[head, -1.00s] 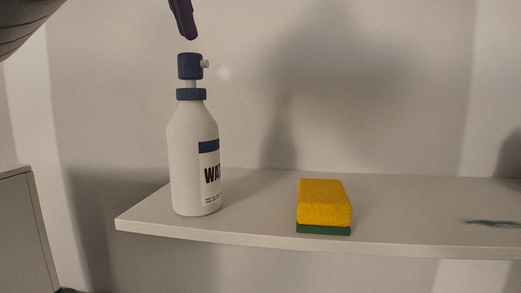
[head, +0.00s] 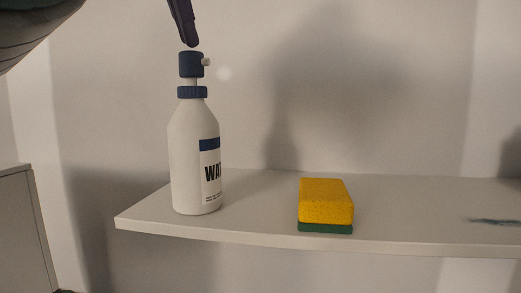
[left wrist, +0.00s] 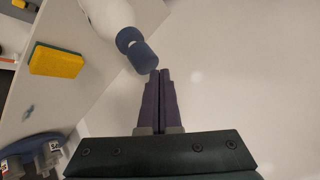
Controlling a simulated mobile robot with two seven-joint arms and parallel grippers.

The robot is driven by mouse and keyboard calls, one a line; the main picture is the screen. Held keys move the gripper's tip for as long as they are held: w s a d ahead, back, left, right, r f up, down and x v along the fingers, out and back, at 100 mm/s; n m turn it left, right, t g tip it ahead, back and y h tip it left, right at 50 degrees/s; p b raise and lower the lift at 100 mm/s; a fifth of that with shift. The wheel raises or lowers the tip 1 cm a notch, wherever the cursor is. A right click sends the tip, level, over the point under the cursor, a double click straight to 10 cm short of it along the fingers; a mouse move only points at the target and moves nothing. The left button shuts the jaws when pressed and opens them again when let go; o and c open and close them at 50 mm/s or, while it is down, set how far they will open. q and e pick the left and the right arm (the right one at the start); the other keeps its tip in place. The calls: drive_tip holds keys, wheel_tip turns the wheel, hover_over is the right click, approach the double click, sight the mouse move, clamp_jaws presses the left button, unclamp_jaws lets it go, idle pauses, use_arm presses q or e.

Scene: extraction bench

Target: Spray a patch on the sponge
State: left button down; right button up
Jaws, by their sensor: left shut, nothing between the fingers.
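A white spray bottle (head: 195,150) with a blue collar and blue pump head (head: 191,65) stands upright on the shelf. Its small white nozzle faces right, toward the sponge side. A yellow sponge (head: 326,201) with a green underside lies on the shelf to the right of the bottle. My left gripper (head: 193,44) is shut and empty, fingertips pointing down just above the pump head; I cannot tell whether they touch. The left wrist view shows the shut fingers (left wrist: 160,73) beside the pump head (left wrist: 141,57), and the sponge (left wrist: 56,62). My right gripper is not in view.
The white shelf (head: 250,225) has a rounded front edge and a bare stretch between bottle and sponge. A dark mark (head: 493,221) lies on it at the far right. A wall stands close behind. A grey cabinet (head: 28,225) is at lower left.

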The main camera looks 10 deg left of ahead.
sight(185, 51)
use_arm(q)
drive_tip(key=shift+f+b, duration=0.35)
drive_tip(key=shift+f, duration=0.1)
idle(0.3)
drive_tip(key=shift+r+p, duration=1)
drive_tip(key=shift+r, duration=0.05)
wheel_tip(185, 51, up, 3)
drive_tip(key=shift+f+p, duration=0.1)
drive_tip(key=shift+p, duration=1.15)
drive_tip(key=shift+r, duration=1.6)
